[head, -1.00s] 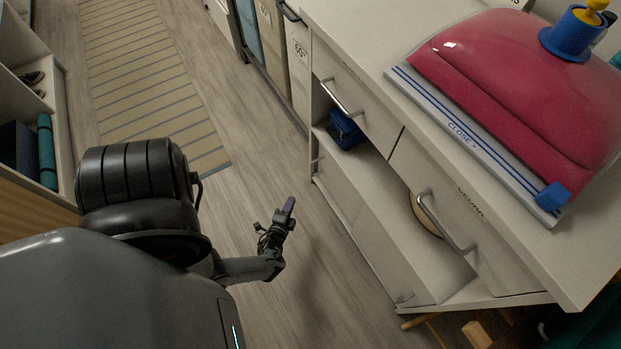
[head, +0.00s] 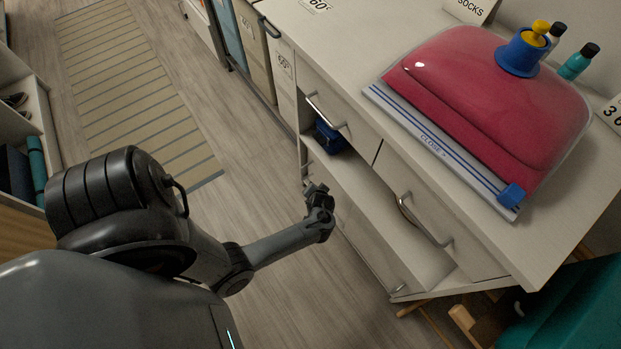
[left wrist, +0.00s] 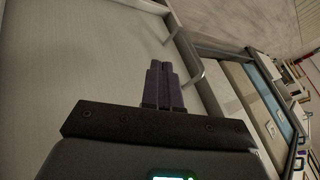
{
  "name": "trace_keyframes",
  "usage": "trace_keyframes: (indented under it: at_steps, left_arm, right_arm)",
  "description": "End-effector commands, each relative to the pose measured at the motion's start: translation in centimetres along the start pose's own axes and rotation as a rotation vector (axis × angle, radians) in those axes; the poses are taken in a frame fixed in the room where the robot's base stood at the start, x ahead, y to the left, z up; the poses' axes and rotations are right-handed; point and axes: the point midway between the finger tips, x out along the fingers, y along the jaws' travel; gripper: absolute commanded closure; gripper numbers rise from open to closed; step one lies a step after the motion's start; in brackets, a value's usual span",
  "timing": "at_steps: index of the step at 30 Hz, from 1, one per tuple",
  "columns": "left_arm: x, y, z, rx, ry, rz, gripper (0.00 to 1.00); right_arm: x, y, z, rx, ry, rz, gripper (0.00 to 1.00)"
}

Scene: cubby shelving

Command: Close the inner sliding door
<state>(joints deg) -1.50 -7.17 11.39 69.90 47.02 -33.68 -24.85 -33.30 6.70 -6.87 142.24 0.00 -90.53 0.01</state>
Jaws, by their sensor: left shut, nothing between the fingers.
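The white cabinet (head: 445,165) has pale front panels (head: 372,250) low on its face, with a small handle (head: 398,289) near the right end. I cannot tell which panel is the inner sliding door. An open compartment shows above the panels. My left gripper (head: 316,188) is at the cabinet's left front, partly hidden by its own wrist; contact cannot be told in the head view. In the left wrist view its dark fingers (left wrist: 162,85) are shut and empty, in front of a pale surface (left wrist: 85,65) and beside a metal bar handle (left wrist: 191,77). My right gripper is out of view.
A blue box (head: 329,137) sits in the open compartment. Drawer handles (head: 425,220) stick out above it. A striped rug (head: 125,80) lies on open floor at left.

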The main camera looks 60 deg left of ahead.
Motion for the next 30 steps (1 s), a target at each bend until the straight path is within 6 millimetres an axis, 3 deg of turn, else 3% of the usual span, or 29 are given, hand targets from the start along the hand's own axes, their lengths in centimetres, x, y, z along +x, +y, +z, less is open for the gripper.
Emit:
trace_keyframes:
  at_steps: [1,15,21,30]
  left_arm:
    - [1.2,0.2,0.3,0.000,0.000,-0.002,1.00]
    - [9.3,0.2,0.4,0.001,-0.001,-0.002,1.00]
    - [10.2,-2.2,0.3,0.001,0.001,-0.002,1.00]
    - [10.6,-3.5,0.2,0.001,-0.001,-0.001,1.00]
  right_arm:
    - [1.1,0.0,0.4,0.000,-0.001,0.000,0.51]
    - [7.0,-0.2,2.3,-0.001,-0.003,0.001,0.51]
    - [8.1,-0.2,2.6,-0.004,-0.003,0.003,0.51]
    - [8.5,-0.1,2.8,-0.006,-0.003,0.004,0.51]
